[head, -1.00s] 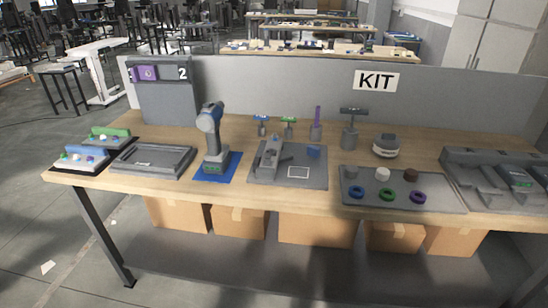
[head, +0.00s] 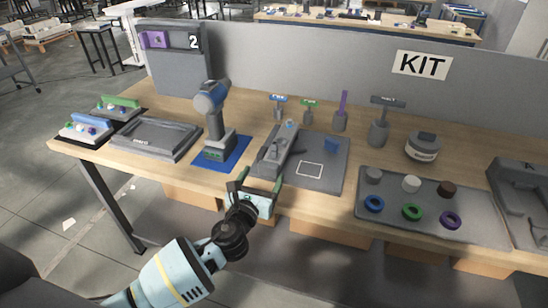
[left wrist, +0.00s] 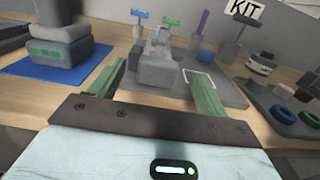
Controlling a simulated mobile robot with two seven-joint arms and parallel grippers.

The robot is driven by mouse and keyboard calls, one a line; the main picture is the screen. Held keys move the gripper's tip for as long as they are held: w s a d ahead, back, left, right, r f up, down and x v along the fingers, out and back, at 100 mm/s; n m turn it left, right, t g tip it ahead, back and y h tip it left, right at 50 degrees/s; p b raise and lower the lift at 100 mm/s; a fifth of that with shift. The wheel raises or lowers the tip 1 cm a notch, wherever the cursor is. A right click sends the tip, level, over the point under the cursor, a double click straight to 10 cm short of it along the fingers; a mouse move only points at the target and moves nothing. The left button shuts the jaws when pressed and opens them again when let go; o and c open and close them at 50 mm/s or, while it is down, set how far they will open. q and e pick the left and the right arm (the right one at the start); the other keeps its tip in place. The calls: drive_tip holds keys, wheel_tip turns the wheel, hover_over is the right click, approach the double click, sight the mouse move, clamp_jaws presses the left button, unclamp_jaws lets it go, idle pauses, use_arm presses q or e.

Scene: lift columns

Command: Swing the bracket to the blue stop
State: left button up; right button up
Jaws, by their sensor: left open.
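The grey bracket (head: 277,152) lies lengthwise on the left half of a dark grey plate (head: 318,181), near the table's front edge. In the left wrist view the bracket (left wrist: 155,68) shows straight ahead, between the fingers. A white outlined square is on the plate. My left gripper (head: 260,182) is open and empty, just in front of the bracket's near end. My right gripper is not in view.
A blue drill (head: 213,110) stands on a blue mat (head: 230,157) left of the plate. Several upright tools (head: 340,115) stand behind it. A grey tray (head: 480,230) with coloured rings is on the right. A grey panel closes the back.

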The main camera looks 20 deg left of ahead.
sight(270, 161)
use_arm(q)
drive_tip(key=shift+w+d+b, duration=0.15)
drive_tip(key=shift+w+b, duration=0.35)
drive_tip(key=shift+w, duration=3.35)
drive_tip(key=c, duration=1.4)
